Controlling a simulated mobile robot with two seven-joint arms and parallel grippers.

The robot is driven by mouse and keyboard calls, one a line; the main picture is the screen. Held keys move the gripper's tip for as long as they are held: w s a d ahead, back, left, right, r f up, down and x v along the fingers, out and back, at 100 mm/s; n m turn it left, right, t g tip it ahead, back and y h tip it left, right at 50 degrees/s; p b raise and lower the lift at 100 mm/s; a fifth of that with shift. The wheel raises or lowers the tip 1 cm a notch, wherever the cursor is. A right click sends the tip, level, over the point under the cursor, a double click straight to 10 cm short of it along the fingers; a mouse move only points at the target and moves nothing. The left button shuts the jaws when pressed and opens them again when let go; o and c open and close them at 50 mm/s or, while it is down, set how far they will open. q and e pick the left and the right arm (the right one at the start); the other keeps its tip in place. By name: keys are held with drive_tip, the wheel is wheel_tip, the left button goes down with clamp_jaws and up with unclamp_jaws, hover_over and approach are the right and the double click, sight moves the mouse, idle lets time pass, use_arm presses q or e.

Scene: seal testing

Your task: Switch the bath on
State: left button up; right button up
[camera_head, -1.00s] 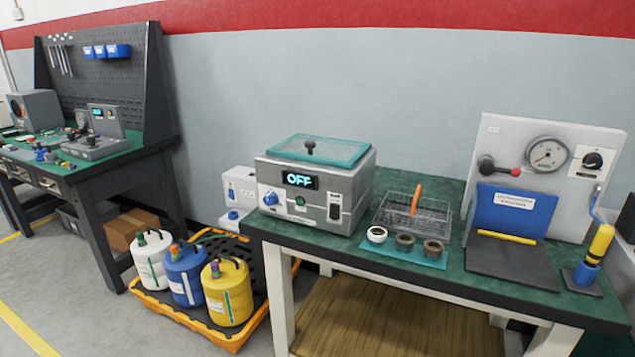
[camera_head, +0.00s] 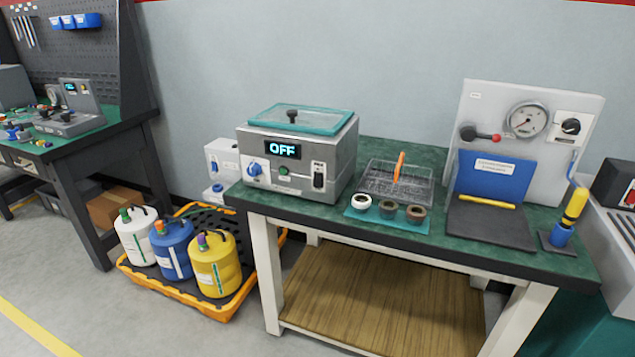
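The bath (camera_head: 325,184) is a grey box with a teal lid (camera_head: 300,119) and black knob on top, standing at the left end of the green-topped table. Its display (camera_head: 282,149) reads OFF. Its front has a blue dial (camera_head: 255,169) left of the display, a small green button (camera_head: 284,170) below it, and a black switch (camera_head: 318,175) at the right. The lid is on, so the inside is hidden. Neither of my grippers shows in this view.
A wire basket (camera_head: 420,180) with an orange handle and several rings on a teal mat (camera_head: 361,213) stand right of the bath. A gauge panel (camera_head: 555,160) is farther right. Jugs on an orange tray (camera_head: 238,299) occupy the floor left. Floor in front is clear.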

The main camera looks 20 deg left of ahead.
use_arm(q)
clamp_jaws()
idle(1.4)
